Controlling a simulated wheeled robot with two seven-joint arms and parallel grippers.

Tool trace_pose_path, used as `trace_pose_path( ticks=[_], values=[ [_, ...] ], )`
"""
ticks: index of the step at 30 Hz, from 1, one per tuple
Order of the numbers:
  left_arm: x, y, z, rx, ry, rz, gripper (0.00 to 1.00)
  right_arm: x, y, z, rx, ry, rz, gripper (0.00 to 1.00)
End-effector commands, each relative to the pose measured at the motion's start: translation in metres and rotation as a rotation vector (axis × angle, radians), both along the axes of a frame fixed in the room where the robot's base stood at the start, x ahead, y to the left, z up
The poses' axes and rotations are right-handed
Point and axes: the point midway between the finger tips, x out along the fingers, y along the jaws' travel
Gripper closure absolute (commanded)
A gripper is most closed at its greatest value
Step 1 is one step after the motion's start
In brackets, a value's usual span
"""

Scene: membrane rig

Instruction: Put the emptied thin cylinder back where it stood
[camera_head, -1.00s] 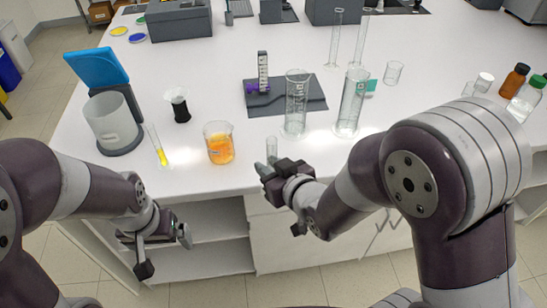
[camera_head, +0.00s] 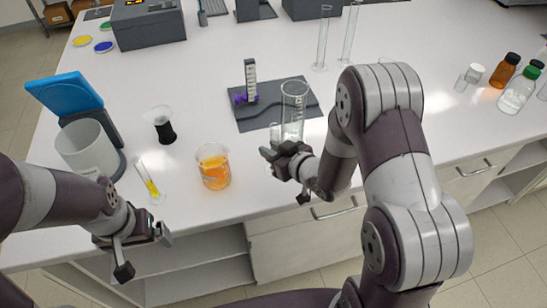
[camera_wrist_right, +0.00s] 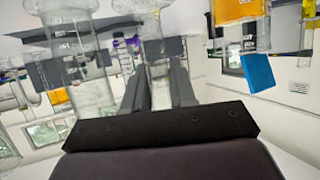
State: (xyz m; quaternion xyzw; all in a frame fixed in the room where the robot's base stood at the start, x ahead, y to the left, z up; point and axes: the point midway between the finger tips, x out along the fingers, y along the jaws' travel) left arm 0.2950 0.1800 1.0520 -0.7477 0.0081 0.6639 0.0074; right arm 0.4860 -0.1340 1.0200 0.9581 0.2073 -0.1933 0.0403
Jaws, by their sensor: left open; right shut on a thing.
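My right gripper (camera_head: 268,152) is shut on a thin clear cylinder (camera_head: 275,133) and holds it upright near the bench's front edge. In the right wrist view the cylinder (camera_wrist_right: 157,55) stands between the two fingers and looks empty. Its foot is hidden, so I cannot tell whether it touches the bench. A wider graduated cylinder (camera_head: 294,100) stands just behind the gripper; the wrist view shows a wide cylinder (camera_wrist_right: 78,60) to the left. My left gripper (camera_head: 143,252) is open and empty, low in front of the bench edge.
An orange-filled beaker (camera_head: 213,168) stands left of the right gripper. A dark mat (camera_head: 255,120) carries a small rack (camera_head: 251,80). Two tall thin cylinders (camera_head: 322,45) stand behind. My right arm hides part of the bench.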

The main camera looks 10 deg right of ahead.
Motion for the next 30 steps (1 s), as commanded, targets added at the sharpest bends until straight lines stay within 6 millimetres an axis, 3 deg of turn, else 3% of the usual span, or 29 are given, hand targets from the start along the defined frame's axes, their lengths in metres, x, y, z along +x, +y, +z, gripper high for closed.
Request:
trace_pose_path(
  ticks=[9, 20, 21, 23, 30],
  values=[
    [0.0, 0.0, 0.004, 0.0, 0.0, 0.0, 0.0, 0.005, -0.005, -0.043, 0.001, 0.003, 0.001, 1.0],
    [0.0, 0.0, 0.0, 0.0, 0.0, 0.0, 0.0, 0.005, -0.005, -0.049, 0.0, -0.001, 0.0, 1.0],
    [0.0, 0.0, 0.001, 0.0, 0.0, 0.0, 0.0, 0.005, -0.005, -0.048, 0.0, -0.001, 0.0, 0.65],
    [0.0, 0.0, 0.001, 0.0, 0.0, 0.0, 0.0, 0.005, -0.005, -0.047, -0.001, 0.0, 0.0, 0.49],
    [0.0, 0.0, 0.002, 0.0, 0.0, 0.0, 0.0, 0.005, -0.005, -0.047, -0.001, 0.0, 0.0, 0.49]
  ],
)
